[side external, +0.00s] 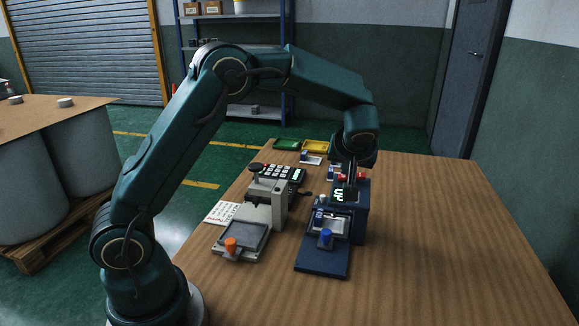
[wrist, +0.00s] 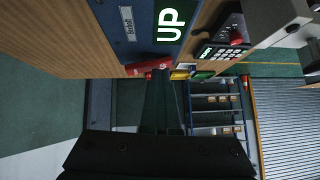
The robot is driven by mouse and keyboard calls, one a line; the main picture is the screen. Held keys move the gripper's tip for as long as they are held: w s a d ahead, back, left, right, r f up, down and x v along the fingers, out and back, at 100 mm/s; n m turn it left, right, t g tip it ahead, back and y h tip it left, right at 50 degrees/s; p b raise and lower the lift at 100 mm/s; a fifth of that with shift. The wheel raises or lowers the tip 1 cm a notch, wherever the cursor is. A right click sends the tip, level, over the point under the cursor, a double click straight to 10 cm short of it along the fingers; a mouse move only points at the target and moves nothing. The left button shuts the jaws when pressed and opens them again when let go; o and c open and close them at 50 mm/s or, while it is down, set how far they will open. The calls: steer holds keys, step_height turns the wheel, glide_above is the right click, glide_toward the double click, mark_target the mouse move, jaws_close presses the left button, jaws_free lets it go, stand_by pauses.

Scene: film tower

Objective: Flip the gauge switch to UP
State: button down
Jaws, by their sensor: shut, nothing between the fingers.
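The blue gauge unit (side external: 360,215) stands on the table with a blue base plate in front. Its lit display (side external: 339,195) shows green letters. In the wrist view the display (wrist: 171,21) reads UP, beside a small grey label plate on the blue housing (wrist: 145,50). My gripper (side external: 350,196) points down at the top of the unit, its fingers shut and empty. In the wrist view the shut fingers (wrist: 160,78) end beside a red part (wrist: 147,67) at the housing's edge. I cannot make out the switch lever clearly; my fingers may cover it.
A grey press-like device (side external: 262,215) with an orange knob stands close on the left. Behind it are a black keypad (side external: 284,172) and green and yellow trays (side external: 314,146). A paper note (side external: 221,212) lies at the left edge. The table's right side is clear.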

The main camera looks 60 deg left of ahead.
steer(key=shift+w+d, duration=0.5)
steer(key=shift+d, duration=0.15)
steer(key=r, duration=0.4)
steer(key=shift+w+d+r, duration=0.15)
steer(key=shift+w+r, duration=0.1)
steer(key=v, duration=0.9)
steer(key=shift+s+d, duration=0.25)
steer(key=shift+s, duration=0.05)
steer(key=shift+r, duration=0.1)
steer(key=shift+r+m+g+y, duration=0.2)
steer(key=shift+m+g+y, duration=0.1)
steer(key=shift+y, duration=0.1)
